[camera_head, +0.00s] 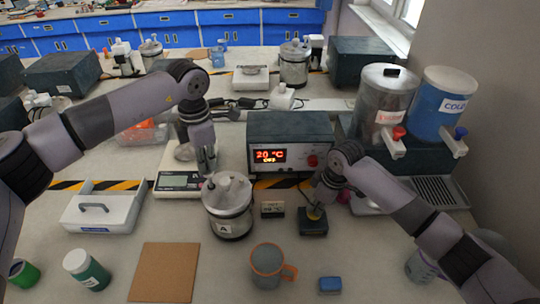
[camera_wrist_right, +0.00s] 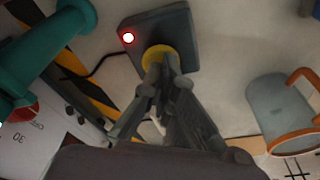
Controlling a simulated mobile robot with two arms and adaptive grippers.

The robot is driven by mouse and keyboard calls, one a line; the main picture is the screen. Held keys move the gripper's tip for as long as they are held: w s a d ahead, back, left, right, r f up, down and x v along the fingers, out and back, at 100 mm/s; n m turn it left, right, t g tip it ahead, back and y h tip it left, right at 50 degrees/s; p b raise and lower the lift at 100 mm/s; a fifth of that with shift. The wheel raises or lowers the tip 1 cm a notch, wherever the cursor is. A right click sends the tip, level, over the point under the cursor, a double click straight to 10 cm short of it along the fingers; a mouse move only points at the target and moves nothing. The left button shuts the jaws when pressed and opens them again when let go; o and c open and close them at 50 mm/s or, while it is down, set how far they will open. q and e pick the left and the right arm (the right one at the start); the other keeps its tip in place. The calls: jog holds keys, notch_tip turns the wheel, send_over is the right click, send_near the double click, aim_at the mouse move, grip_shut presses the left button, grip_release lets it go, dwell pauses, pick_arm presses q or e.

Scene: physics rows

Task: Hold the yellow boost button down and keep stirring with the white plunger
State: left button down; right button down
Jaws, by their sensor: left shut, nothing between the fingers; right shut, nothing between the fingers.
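The yellow boost button (camera_wrist_right: 157,52) sits on a small dark box (camera_head: 313,222) in front of the control unit. My right gripper (camera_wrist_right: 163,75) is shut, its fingertips over the button and seemingly touching it; how far the button is pressed I cannot tell. In the head view the right gripper (camera_head: 317,205) hides most of the button. The metal jar marked A (camera_head: 228,212) stands left of the box. My left gripper (camera_head: 208,174) is shut and points down at the left side of the jar's lid. The white plunger is hard to make out there; contact is unclear.
The control unit (camera_head: 290,142) shows 20 °C and OFF in red. An orange-handled mug (camera_head: 267,266), a blue block (camera_head: 330,285) and a brown board (camera_head: 165,272) lie in front. A scale (camera_head: 180,183) stands behind the jar.

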aim_at(209, 175)
pick_arm(q)
jog(key=shift+f, duration=0.1)
dwell(0.6)
jog(key=shift+f, duration=2)
jog(key=shift+r, duration=2.05)
jog(key=shift+f, duration=2.1)
jog(key=shift+r, duration=2.1)
jog(key=shift+f, duration=0.1)
